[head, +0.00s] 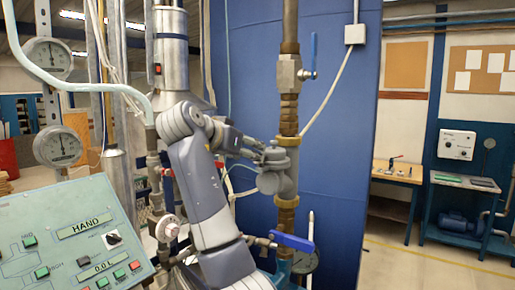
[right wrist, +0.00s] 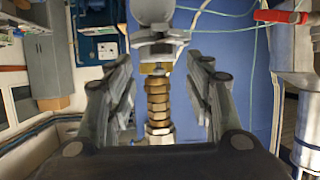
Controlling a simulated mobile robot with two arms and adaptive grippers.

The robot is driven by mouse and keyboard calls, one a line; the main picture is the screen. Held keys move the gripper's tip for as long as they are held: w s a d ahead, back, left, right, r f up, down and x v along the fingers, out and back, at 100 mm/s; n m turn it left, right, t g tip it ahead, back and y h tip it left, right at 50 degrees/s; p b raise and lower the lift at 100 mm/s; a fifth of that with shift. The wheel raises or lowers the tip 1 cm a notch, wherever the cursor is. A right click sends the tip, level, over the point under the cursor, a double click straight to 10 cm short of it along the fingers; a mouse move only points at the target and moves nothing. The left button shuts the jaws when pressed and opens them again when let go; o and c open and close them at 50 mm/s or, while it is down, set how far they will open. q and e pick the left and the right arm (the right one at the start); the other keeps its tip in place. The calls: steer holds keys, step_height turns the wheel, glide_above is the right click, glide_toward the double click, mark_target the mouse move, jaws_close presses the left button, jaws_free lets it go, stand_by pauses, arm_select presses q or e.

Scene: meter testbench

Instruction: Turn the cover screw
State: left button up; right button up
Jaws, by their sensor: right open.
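A grey meter body (head: 277,180) sits in the vertical brass pipe line, with a round grey cover (head: 271,155) projecting on its left side. In the right wrist view a grey rounded part (right wrist: 152,12) and flange stand at the top, above the brass fittings (right wrist: 159,105). My right gripper (head: 250,147) is just left of the cover in the head view. In the right wrist view its fingers (right wrist: 164,68) are spread wide, with the fittings visible between them and nothing gripped. I cannot make out the cover screw itself or whether a finger touches the cover. My left gripper is not in view.
A blue-handled valve (head: 290,242) lies below the meter, and another blue handle (head: 314,55) is above. A control panel (head: 75,237) and pressure gauges (head: 58,146) stand at left. A blue panel (head: 345,180) backs the pipe. A red handle (right wrist: 280,16) shows at upper right.

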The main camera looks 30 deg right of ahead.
arm_select(q)
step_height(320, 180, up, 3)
steer(key=p, duration=0.2)
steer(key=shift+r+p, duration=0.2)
steer(key=shift+p, duration=0.15)
arm_select(e)
steer(key=x, duration=0.7)
